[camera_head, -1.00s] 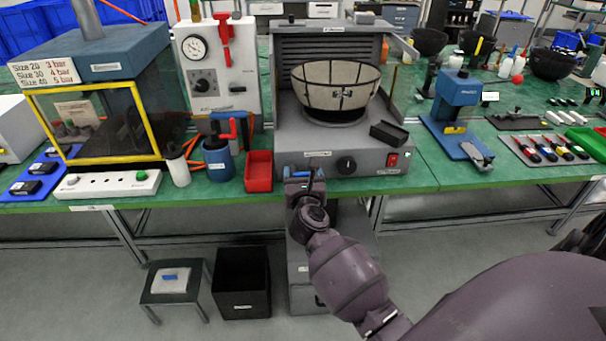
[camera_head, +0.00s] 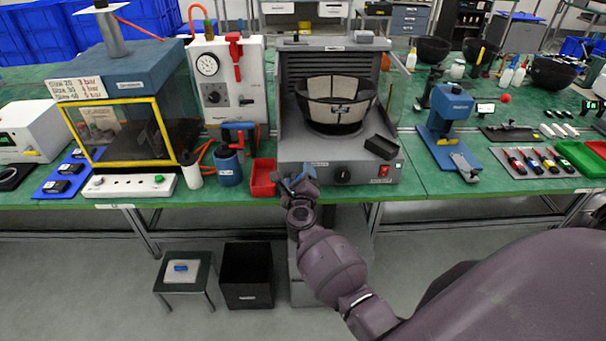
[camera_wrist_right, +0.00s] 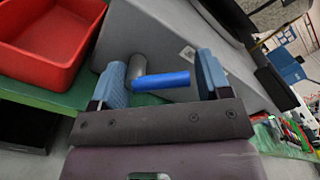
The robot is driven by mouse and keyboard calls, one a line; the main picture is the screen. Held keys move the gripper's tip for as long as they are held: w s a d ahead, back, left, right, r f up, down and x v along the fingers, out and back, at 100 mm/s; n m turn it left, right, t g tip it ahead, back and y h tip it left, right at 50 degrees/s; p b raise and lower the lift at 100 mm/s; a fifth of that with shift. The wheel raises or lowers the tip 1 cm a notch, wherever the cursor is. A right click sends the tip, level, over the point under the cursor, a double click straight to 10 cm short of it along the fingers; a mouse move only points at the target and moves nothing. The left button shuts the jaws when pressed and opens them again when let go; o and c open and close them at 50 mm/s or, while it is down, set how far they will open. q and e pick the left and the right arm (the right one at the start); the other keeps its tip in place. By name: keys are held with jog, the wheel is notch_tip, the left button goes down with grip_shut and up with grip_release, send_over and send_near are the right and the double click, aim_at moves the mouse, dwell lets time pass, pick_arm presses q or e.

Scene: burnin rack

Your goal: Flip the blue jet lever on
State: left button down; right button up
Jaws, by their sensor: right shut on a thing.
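The blue jet lever (camera_wrist_right: 163,80) is a short blue bar sticking sideways from a grey round pivot (camera_wrist_right: 136,68) on the front of the grey machine (camera_head: 320,176). In the right wrist view it lies between the two blue-padded fingers of my right gripper (camera_wrist_right: 161,72). The gripper is shut on it. In the head view my right gripper (camera_head: 296,183) is at the lower left corner of the machine front and covers most of the lever. My left gripper is not in view.
A red bin (camera_head: 263,178) stands just left of the lever. A black box (camera_head: 247,290) and stool (camera_head: 183,285) are on the floor.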

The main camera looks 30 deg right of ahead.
jog(key=n+p, duration=0.2)
jog(key=n, duration=0.1)
jog(key=shift+w+a+r+n, duration=0.2)
jog(key=shift+r+n, duration=0.1)
jog(key=shift+r, duration=0.1)
jog(key=n+p, duration=0.1)
jog(key=n, duration=0.1)
jog(key=n+p, duration=0.1)
jog(key=shift+w+a+n+p, duration=0.2)
jog(key=shift+a+n+p, duration=0.1)
jog(key=shift+a+n, duration=0.1)
jog(key=shift+n, duration=0.5)
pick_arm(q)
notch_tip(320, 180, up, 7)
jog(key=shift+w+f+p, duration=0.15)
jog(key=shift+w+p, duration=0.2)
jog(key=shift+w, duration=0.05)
pick_arm(e)
jog(key=shift+w+a+n, duration=0.1)
jog(key=shift+n, duration=0.2)
jog(key=o, duration=0.9)
jog(key=shift+c, duration=0.2)
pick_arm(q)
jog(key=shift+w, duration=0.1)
pick_arm(e)
jog(key=shift+a, duration=0.1)
